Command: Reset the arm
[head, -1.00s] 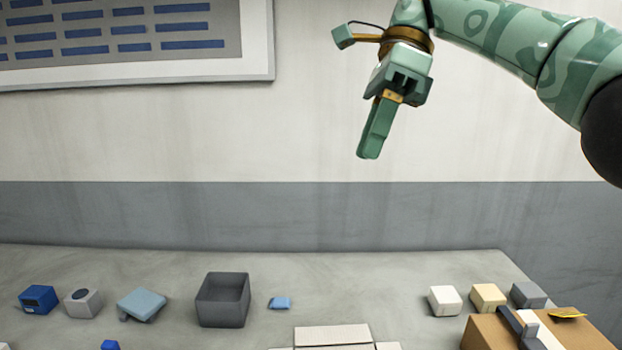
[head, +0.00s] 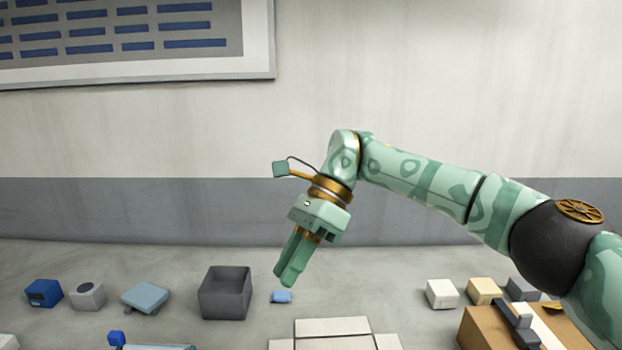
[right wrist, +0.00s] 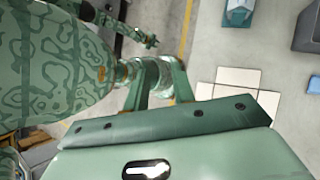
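My right arm comes in from the right in the head view. My right gripper (head: 290,265) hangs fingers-down above the table, near the small blue block and right of the grey bin. Its two green fingers look parted with nothing between them; they also show in the right wrist view (right wrist: 163,82). My left gripper is not seen in the head view.
On the table stand a grey open bin (head: 225,293), a small blue block (head: 281,297), a light-blue lidded piece (head: 145,298), and white (head: 442,293) and tan (head: 484,292) blocks. An open white carton (head: 332,327) lies at front centre. A cardboard box (head: 485,333) stands at front right.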

